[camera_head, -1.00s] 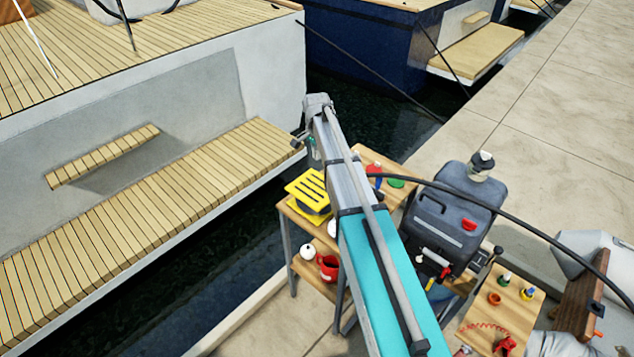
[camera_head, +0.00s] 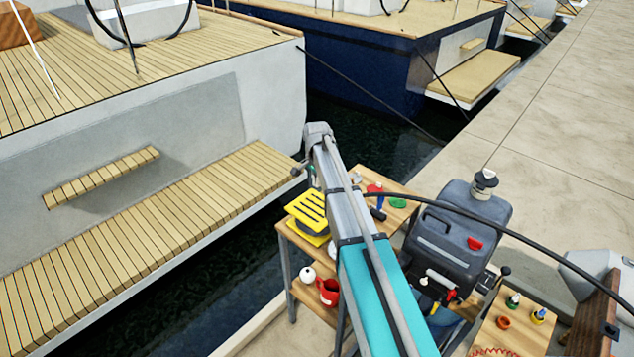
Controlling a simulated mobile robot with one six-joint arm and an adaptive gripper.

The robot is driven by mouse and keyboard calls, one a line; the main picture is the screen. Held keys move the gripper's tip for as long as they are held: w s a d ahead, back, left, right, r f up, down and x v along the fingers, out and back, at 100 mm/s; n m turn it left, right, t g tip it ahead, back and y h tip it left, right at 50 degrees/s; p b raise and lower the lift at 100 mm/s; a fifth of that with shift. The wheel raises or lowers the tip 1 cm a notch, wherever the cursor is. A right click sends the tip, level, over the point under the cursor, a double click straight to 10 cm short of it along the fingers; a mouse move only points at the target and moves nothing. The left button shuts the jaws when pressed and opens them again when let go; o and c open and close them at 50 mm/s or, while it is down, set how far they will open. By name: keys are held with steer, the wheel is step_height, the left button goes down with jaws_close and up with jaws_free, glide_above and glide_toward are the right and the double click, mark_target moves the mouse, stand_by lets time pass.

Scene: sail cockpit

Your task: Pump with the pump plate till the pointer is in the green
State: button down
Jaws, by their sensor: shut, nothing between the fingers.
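The yellow slotted pump plate (camera_head: 307,211) lies at the left end of the wooden workbench (camera_head: 291,235), left of my arm. Its upper yellow part sits above a dark body and a yellow lower part; my arm covers its right side. My teal and grey arm reaches up across the middle to an elbow above the bench. The fingers of my gripper do not show; the far arm links are mostly hidden behind the near ones. No gauge face or pointer can be made out.
A red mug (camera_head: 328,291) and white kettle-like pot (camera_head: 307,274) stand on the lower shelf. A big dark grey canister (camera_head: 459,230) stands right of my arm. A black hose (camera_head: 520,227) arcs across the right. Dark water and a boat's teak platform (camera_head: 150,265) lie left.

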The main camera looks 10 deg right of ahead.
mark_target(317, 208)
steer(key=shift+f+b, duration=4.8)
steer(key=shift+f, duration=0.35)
step_height(317, 208, down, 6)
steer(key=b, duration=0.5)
steer(key=shift+s+r+b, duration=0.1)
steer(key=shift+r+b, duration=0.15)
steer(key=shift+b, duration=0.1)
steer(key=shift+s, duration=0.1)
steer(key=shift+r+p, duration=0.25)
steer(key=shift+p, duration=0.05)
steer(key=r+p, duration=0.5)
steer(key=p, duration=0.1)
steer(key=shift+w+r, duration=0.2)
steer(key=shift+r, duration=0.2)
step_height(317, 208, up, 8)
steer(key=p, duration=0.7)
steer(key=shift+p, duration=0.35)
